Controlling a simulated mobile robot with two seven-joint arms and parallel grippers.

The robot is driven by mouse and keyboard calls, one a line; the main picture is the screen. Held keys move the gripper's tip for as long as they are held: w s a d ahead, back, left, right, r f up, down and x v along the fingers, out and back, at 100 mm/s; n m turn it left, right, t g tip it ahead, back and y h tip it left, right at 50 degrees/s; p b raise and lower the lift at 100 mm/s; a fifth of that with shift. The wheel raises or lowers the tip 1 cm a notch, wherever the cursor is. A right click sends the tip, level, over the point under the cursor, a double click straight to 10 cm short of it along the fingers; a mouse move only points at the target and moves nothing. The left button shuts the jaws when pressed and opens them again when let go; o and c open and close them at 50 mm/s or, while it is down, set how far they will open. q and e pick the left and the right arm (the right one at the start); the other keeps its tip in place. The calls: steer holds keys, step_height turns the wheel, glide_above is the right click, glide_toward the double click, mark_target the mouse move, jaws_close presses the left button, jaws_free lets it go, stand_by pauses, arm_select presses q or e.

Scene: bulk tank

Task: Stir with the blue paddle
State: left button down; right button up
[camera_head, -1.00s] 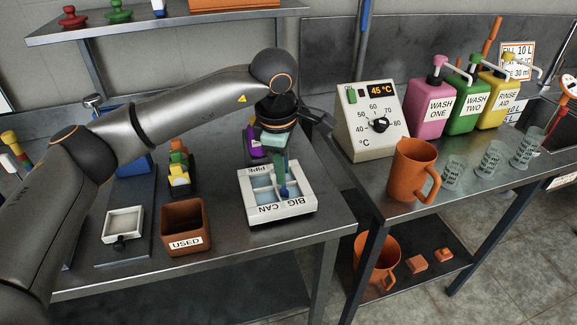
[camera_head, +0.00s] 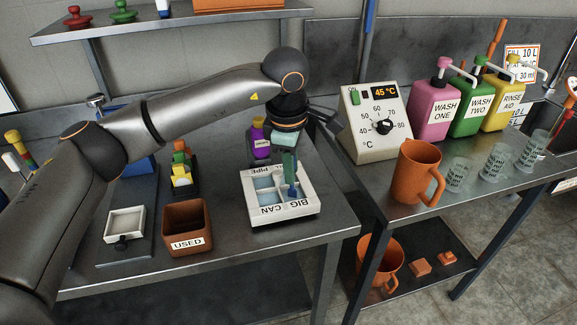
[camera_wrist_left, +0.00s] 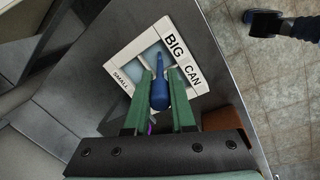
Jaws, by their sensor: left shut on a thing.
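My left gripper (camera_head: 289,172) reaches down over a white divided tray (camera_head: 284,209) marked "BIG CAN" and "PIPE". It is shut on the blue paddle (camera_head: 292,189), whose lower end is inside the tray, toward the right in the head view. The left wrist view shows the blue paddle (camera_wrist_left: 159,92) between the green fingers of the left gripper (camera_wrist_left: 159,74), over the tray (camera_wrist_left: 187,47), which also bears the word "SMALL". The tray's compartments look pale blue inside. Whether the paddle touches the tray floor is hidden. My right gripper is not in view.
A brown "USED" bin (camera_head: 187,219) stands left of the tray. A small white dish (camera_head: 125,223) and a rack with coloured items (camera_head: 181,176) are further left. A purple bottle (camera_head: 259,140) stands behind the tray. An orange jug (camera_head: 417,173) and temperature box (camera_head: 374,123) are right.

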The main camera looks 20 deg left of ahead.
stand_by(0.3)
arm_select(q)
steer(key=shift+r+p, duration=0.65)
steer(key=shift+r, duration=0.25)
steer(key=shift+r+p, duration=1.9)
steer(key=shift+r, duration=0.9)
